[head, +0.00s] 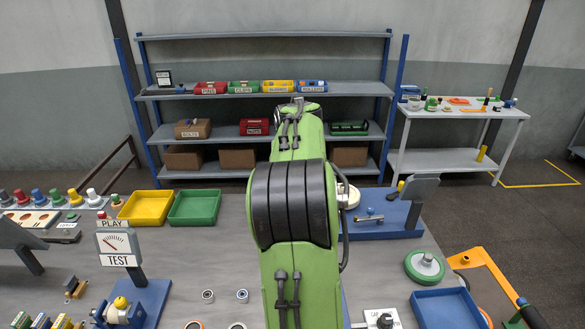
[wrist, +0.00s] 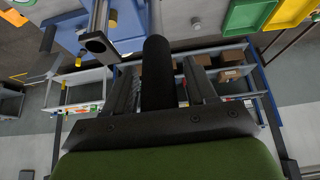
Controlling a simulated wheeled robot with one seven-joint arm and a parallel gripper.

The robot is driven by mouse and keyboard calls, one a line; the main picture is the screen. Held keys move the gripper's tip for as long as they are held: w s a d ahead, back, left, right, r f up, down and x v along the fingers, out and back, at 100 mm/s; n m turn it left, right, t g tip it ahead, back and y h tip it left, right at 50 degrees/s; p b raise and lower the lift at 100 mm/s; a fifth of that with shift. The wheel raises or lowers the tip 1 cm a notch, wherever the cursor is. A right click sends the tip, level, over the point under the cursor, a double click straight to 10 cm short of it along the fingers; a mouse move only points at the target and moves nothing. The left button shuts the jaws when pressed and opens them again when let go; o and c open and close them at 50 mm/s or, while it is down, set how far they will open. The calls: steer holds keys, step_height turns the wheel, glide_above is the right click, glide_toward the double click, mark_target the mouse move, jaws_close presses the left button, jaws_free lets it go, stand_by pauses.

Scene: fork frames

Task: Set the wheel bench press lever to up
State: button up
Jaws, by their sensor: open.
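In the wrist view my gripper (wrist: 160,95) is open, its two dark fingers apart. A thick black cylinder (wrist: 158,70) stands between the fingers; it looks like a lever grip, but I cannot tell whether the fingers touch it. A blue fixture with a grey metal post (wrist: 97,42) is just beyond, at upper left. In the head view my green arm covers the middle and hides my gripper and whatever is at it. A blue base (head: 405,222) with a grey plate stands right of the arm. I cannot clearly make out the press lever or its position there.
A green-rimmed wheel (head: 425,267), a blue tray (head: 447,308) and an orange bracket (head: 482,262) are at the bench's right. Yellow (head: 146,207) and green (head: 194,207) trays and a TEST gauge (head: 118,243) are at left. Shelves (head: 220,90) stand behind.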

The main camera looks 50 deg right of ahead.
steer(key=v, duration=1.5)
steer(key=shift+s+a+r, duration=0.15)
steer(key=shift+a+r, duration=0.05)
steer(key=shift+r, duration=0.1)
steer(key=shift+f, duration=0.15)
